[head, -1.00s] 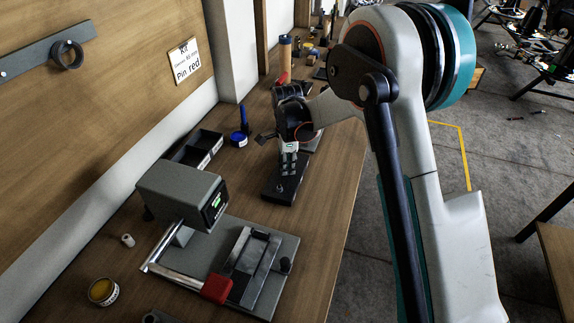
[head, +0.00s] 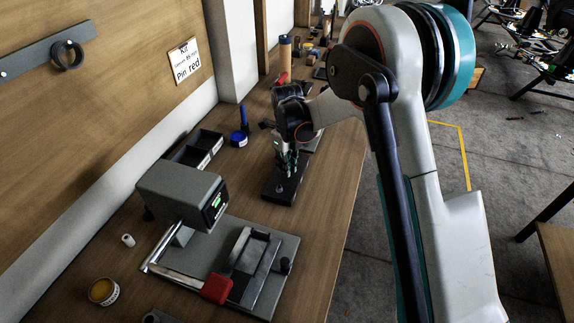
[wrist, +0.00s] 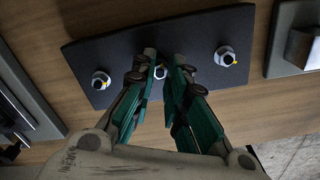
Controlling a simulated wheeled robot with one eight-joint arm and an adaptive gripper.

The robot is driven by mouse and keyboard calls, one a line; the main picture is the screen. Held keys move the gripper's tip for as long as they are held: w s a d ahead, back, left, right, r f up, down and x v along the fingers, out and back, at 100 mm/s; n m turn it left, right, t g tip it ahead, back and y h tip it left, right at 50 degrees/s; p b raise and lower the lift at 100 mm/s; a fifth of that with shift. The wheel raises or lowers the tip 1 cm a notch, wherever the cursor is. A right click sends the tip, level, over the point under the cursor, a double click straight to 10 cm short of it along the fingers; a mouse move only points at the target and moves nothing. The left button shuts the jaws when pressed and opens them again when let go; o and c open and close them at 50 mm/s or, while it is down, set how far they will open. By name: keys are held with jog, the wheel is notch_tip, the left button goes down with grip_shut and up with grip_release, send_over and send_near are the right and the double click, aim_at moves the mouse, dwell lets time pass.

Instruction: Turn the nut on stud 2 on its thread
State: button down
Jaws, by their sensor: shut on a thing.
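A dark plate (wrist: 205,38) carries three studs with nuts in the wrist view. It also shows in the head view (head: 281,190), on the bench under my gripper (head: 287,160). In the wrist view my gripper (wrist: 162,68) points at the middle stud, and its fingertips are shut on the middle nut (wrist: 160,73). The fingers hide most of this nut. No stud numbers are readable.
A grey device (head: 182,195) with a red-ended lever (head: 216,288) stands nearer on the bench. A grey plate (wrist: 290,38) lies beside the dark plate.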

jog(key=shift+m, duration=1.9)
jog(key=c, duration=1.5)
grip_release()
jog(key=shift+c, duration=0.2)
notch_tip(320, 180, up, 12)
